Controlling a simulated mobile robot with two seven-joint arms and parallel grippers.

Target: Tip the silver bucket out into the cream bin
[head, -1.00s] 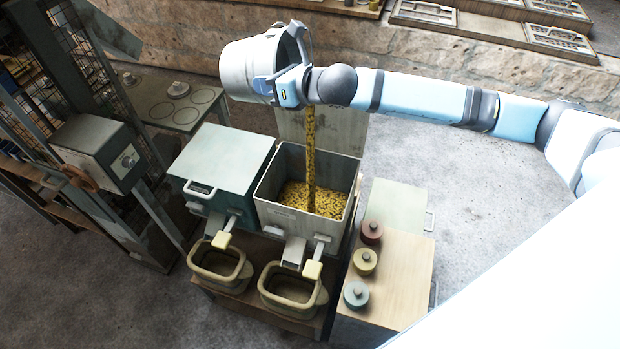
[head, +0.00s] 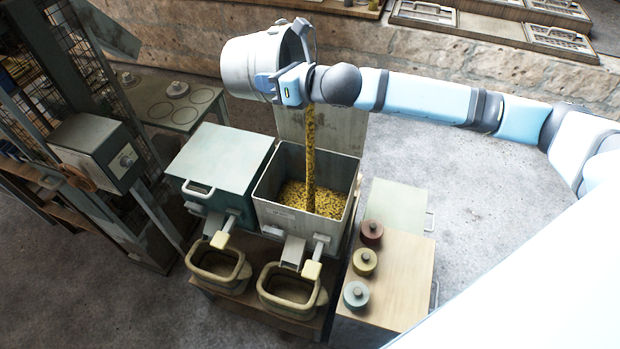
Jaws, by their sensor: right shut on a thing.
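The silver bucket (head: 249,64) is tilted high above and behind the cream bin (head: 279,219). My right gripper (head: 282,84) is shut on the bucket at its right side. A narrow stream of yellow-brown pieces (head: 310,150) falls from near the bucket and gripper into the bin. The bin is open, its lid (head: 325,130) standing up at the back, and a layer of the same pieces covers its inside. The bucket's inside is hidden from this view. My left gripper is not in view.
A green lidded bin (head: 222,160) stands left of the cream bin. Two tan tubs (head: 218,265) (head: 290,292) sit below the chutes. A wooden cabinet (head: 400,270) with three coloured round weights is at right. A machine box (head: 95,150) stands at left.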

